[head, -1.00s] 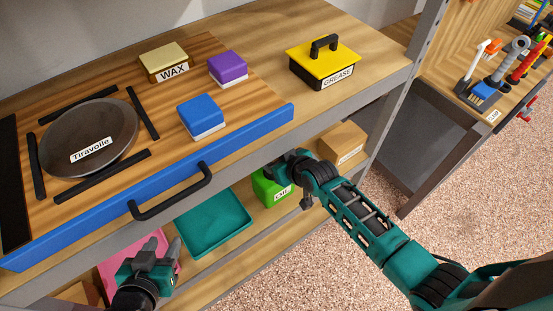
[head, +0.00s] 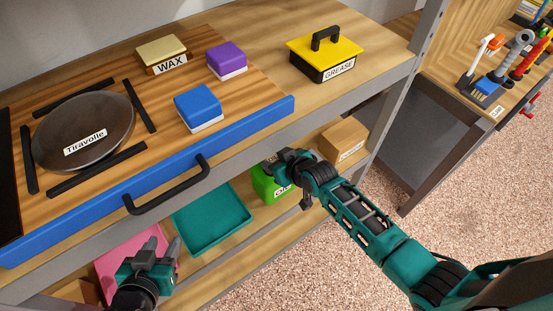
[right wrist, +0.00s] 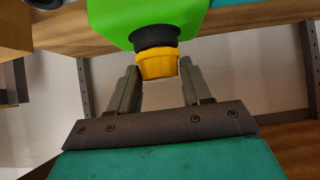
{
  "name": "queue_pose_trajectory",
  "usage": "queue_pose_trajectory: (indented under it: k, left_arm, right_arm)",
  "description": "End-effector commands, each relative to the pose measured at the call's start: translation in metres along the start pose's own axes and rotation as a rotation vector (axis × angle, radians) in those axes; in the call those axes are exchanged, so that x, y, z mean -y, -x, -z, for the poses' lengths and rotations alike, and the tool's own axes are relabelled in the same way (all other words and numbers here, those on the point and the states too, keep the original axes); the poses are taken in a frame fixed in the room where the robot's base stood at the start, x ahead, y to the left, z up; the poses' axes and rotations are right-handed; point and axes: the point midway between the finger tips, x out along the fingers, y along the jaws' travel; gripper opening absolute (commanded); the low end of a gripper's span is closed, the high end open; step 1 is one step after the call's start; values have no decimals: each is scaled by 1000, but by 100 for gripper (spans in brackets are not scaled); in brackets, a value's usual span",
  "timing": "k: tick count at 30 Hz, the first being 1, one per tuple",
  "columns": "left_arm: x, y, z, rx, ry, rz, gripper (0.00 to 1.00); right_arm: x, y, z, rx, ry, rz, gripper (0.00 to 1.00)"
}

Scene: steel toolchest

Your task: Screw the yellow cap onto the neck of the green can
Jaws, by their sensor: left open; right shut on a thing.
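The green can (head: 268,185) stands on the lower shelf, partly hidden in the head view by my right gripper (head: 280,162) and its wrist. In the right wrist view the green can (right wrist: 150,12) is at the top, with its black neck (right wrist: 155,35) pointing at my gripper. The yellow cap (right wrist: 157,66) sits against the end of the neck, in line with it. My right gripper (right wrist: 158,75) is shut on the cap, one finger on each side. I cannot tell how far it is threaded. My left gripper (head: 166,248) is open and empty, low at the left.
A teal tray (head: 212,243) and a pink thing (head: 112,262) lie on the lower shelf left of the can. A cardboard box (head: 343,138) stands to its right. The upper shelf's blue edge (head: 240,135) and black handle (head: 167,190) overhang the left side.

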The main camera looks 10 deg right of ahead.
Motion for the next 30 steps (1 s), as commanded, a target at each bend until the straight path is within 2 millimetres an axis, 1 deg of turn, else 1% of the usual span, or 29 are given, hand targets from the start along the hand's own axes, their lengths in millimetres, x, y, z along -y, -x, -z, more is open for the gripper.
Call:
queue_pose_trajectory:
  k: [3,4,12,13,20,23,26,30]
  left_arm:
    - [0,-2,-3,0,0,0,43]
    - [0,-1,-2,0,0,0,43]
    - [0,-1,-2,0,0,0,43]
    - [0,-1,-2,0,0,0,43]
    - [0,-1,-2,0,0,0,43]
    - [0,0,0,0,0,0,43]
    - [0,3,4,0,0,0,43]
    - [0,7,10,0,0,0,43]
  right_arm:
    - [0,-2,-3,0,0,0,6]
    - [0,-2,-2,-1,0,0,50]
    - [0,-2,-2,0,0,0,76]
    - [0,-2,-2,0,0,0,78]
    - [0,-1,-2,1,0,0,78]
    - [0,3,-3,2,0,0,78]
    - [0,14,-2,2,-1,0,78]
    - [0,38,-2,2,0,-1,78]
